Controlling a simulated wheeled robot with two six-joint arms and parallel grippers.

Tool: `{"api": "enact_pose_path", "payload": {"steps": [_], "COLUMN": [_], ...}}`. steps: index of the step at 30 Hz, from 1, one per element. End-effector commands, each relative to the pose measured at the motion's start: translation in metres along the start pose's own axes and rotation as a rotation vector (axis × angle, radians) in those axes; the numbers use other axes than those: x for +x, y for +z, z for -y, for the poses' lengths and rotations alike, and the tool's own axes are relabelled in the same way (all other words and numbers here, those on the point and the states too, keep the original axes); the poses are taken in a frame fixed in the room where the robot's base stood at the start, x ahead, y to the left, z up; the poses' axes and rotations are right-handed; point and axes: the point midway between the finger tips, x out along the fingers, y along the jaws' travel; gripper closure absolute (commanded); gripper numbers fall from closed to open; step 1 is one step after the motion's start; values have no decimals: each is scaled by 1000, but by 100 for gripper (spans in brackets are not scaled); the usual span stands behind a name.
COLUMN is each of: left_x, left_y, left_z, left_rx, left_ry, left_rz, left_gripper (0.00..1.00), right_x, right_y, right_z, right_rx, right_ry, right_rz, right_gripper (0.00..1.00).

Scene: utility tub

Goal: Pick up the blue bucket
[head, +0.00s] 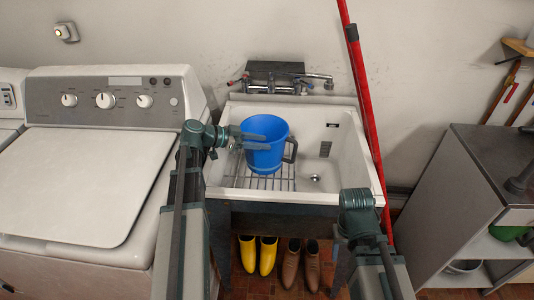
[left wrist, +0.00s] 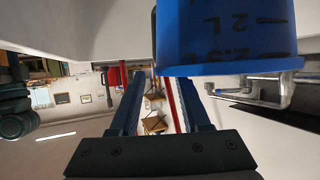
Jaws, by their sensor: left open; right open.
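The blue bucket (head: 265,158) stands upright in the white utility tub (head: 222,193), over a wire rack (head: 262,184). Its dark grey handle (head: 291,150) points right. My left gripper (head: 262,141) is open, its fingers crossing in front of the bucket's upper left side; I cannot tell whether they touch it. In the left wrist view the picture is upside down: the bucket (left wrist: 225,30) with its dark volume marks fills the upper right, its rim near the open fingers (left wrist: 165,85). My right gripper (head: 358,205) is at the tub's front right corner, empty; its fingertips are not clearly visible.
A washing machine (head: 85,190) stands left of the tub. A tap (head: 315,77) is behind it, also in the left wrist view (left wrist: 245,92). A red pole (head: 363,95) leans at the right. A grey cabinet (head: 470,160) is further right. Yellow boots (head: 258,255) and brown shoes (head: 302,265) stand below.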

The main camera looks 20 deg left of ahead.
Motion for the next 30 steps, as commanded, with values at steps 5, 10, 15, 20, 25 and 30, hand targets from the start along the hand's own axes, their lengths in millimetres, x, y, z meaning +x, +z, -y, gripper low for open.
{"api": "enact_pose_path", "payload": {"steps": [5,10,15,20,25,30], "left_x": [28,37,37,36,36,36], "left_y": [3,1,0,0,0,1], "left_z": [0,0,0,0,0,0], "left_rx": [0,0,-1,-1,-1,-1], "left_ry": [2,0,-1,0,0,0], "left_rz": [0,0,0,0,0,1], "left_gripper": [53,53,53,73,100,100], "right_x": [13,15,14,14,14,14], "right_y": [-1,-1,-1,-1,-1,-1], "right_z": [1,1,1,1,1,1], "right_rx": [0,0,0,0,0,0], "right_ry": [0,0,0,0,0,0], "right_rz": [0,0,0,0,0,0], "right_gripper": [43,43,43,43,43,43]}}
